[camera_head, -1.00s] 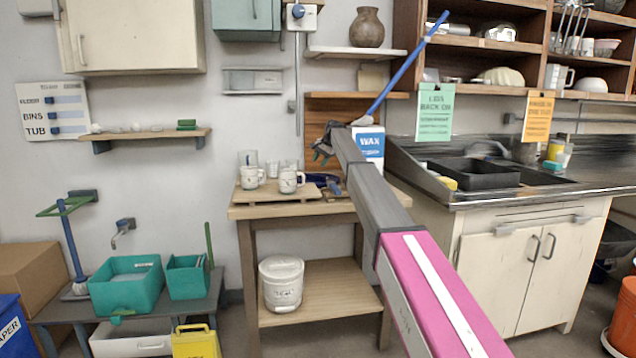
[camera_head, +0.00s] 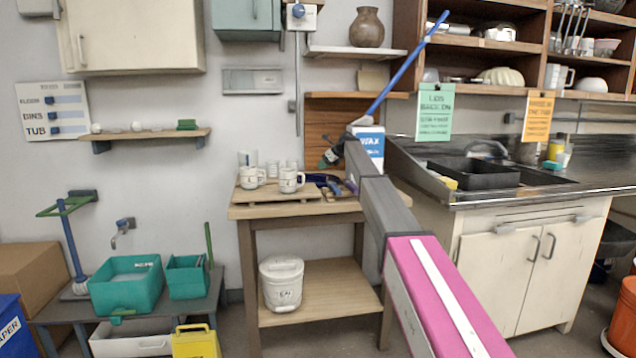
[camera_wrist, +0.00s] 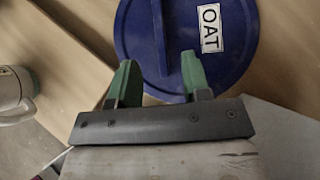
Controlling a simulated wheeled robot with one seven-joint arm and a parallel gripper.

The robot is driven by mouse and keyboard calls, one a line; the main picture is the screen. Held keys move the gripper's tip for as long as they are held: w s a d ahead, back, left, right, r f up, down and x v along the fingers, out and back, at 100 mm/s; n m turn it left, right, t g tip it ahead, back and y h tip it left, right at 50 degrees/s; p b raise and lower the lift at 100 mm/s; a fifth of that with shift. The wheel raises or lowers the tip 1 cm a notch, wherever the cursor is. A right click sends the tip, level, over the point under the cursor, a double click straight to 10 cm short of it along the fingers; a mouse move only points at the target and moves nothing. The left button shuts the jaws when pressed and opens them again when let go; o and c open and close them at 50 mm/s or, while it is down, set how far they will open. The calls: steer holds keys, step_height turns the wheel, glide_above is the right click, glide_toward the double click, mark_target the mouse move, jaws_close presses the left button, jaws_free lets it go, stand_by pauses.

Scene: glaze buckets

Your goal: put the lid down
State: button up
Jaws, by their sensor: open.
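The lid (camera_wrist: 230,65) is a round dark blue disc with a white label reading OAT and a raised bar across its middle. It lies over the wooden surface in the wrist view. My gripper (camera_wrist: 158,68) is open, its two green fingertips apart over the lid's near part, on either side of the bar's line. Nothing shows gripped between them. In the head view my gripper (camera_head: 328,160) is above the right part of the wooden table (camera_head: 262,211). Dark blue shapes show below it there, too small to tell apart.
White mugs (camera_head: 250,178) stand on a board to the left of my gripper; a pale mug (camera_wrist: 12,90) shows at the wrist view's left edge. A WAX box (camera_head: 371,148) stands close behind my arm. A white lidded bucket (camera_head: 282,284) sits on the lower shelf.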

mark_target(318, 178)
steer(key=shift+x, duration=3.8)
steer(key=shift+s+d+f, duration=0.1)
steer(key=shift+s+d, duration=0.05)
jaws_close()
